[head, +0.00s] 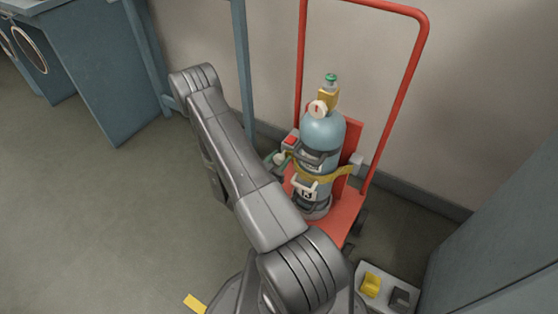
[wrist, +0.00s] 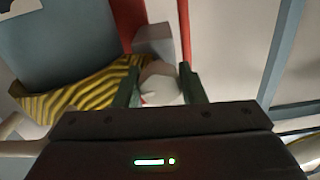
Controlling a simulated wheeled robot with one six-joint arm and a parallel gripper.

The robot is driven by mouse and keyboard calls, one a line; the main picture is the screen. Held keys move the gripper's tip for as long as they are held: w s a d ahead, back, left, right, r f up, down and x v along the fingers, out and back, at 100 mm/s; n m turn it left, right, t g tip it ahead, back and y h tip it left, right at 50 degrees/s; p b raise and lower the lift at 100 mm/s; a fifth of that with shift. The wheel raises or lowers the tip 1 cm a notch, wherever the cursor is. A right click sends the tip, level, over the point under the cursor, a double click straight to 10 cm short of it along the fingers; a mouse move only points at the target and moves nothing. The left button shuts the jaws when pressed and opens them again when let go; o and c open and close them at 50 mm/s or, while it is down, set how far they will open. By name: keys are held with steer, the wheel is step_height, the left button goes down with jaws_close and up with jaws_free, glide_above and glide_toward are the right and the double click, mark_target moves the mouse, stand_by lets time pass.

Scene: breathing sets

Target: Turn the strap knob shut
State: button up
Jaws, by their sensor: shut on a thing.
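The strap knob (wrist: 160,88) is a pale, rounded knob between my gripper's two dark green fingers in the wrist view. My gripper (wrist: 162,84) is shut on it. In the head view the knob (head: 280,158) shows as a small pale shape left of the cylinder, with my gripper mostly hidden behind my arm. The yellow-and-black striped strap (wrist: 80,97) runs left from the knob, across the blue cylinder (wrist: 70,40). The strap (head: 340,173) also shows around the cylinder (head: 325,133) in the head view. A grey block (wrist: 153,40) sits just beyond the knob.
The cylinder stands upright on a red trolley (head: 345,212) with a tall handle, near the wall. It carries a gauge (head: 317,109) and a green-topped valve (head: 331,79). A blue post (head: 243,70) stands left. A pale tray (head: 385,274) lies at lower right. Left floor is clear.

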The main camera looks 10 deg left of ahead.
steer(key=n+b, duration=0.1)
steer(key=n, duration=0.3)
steer(key=shift+f, duration=0.1)
steer(key=n, duration=0.4)
steer(key=shift+b, duration=0.35)
steer(key=n, duration=0.4)
steer(key=shift+n, duration=2.1)
steer(key=o, duration=1)
